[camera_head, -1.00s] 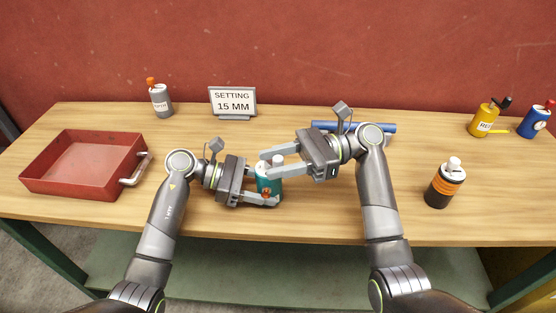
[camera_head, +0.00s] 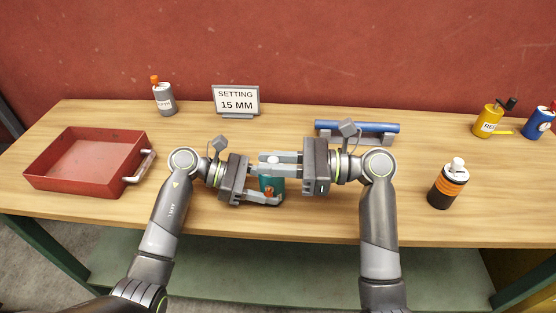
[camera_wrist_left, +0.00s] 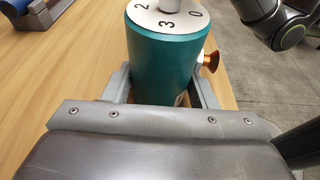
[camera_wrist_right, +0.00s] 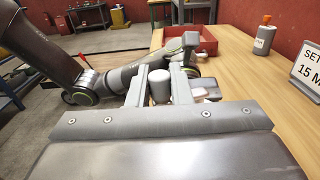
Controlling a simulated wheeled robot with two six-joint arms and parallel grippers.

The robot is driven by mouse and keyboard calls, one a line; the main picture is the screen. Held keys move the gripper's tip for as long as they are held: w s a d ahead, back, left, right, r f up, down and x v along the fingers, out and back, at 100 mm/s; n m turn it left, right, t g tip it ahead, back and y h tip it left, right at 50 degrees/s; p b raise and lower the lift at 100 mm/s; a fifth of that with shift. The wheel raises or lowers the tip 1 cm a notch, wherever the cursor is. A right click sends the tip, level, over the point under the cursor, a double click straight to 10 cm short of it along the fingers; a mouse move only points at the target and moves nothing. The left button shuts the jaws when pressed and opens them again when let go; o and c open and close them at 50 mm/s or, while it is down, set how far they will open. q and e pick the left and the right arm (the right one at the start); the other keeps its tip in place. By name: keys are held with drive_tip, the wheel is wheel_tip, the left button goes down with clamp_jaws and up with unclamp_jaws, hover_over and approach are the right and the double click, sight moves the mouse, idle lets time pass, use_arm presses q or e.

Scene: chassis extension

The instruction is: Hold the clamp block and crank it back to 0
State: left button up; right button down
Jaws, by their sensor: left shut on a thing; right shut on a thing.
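The clamp block is a teal cylinder (camera_head: 271,186) near the table's front middle. In the left wrist view the teal body (camera_wrist_left: 165,62) stands between my left fingers, with an orange knob (camera_wrist_left: 209,62) on its side. Its white top dial (camera_wrist_left: 166,17) shows 2, 3 and 0, and a grey post rises from it. My left gripper (camera_head: 268,182) is shut on the body. My right gripper (camera_head: 277,163) is above it, shut on a pale grey crank knob (camera_wrist_right: 160,86). In the head view the right fingers hide the dial.
A sign (camera_head: 236,101) reads SETTING 15 MM. A red tray (camera_head: 52,182) lies left and a blue bar on a grey stand (camera_head: 357,127) lies behind my right arm. A grey bottle (camera_head: 164,99), an orange-black bottle (camera_head: 447,184), and yellow (camera_head: 487,121) and blue (camera_head: 538,121) containers stand around.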

drive_tip(key=shift+a+m+t, duration=0.2)
drive_tip(key=shift+m+t, duration=0.4)
drive_tip(key=shift+t, duration=0.4)
drive_tip(key=c, duration=1.3)
unclamp_jaws()
drive_tip(key=shift+c, duration=0.2)
drive_tip(key=s+d, duration=0.1)
drive_tip(key=d, duration=1.1)
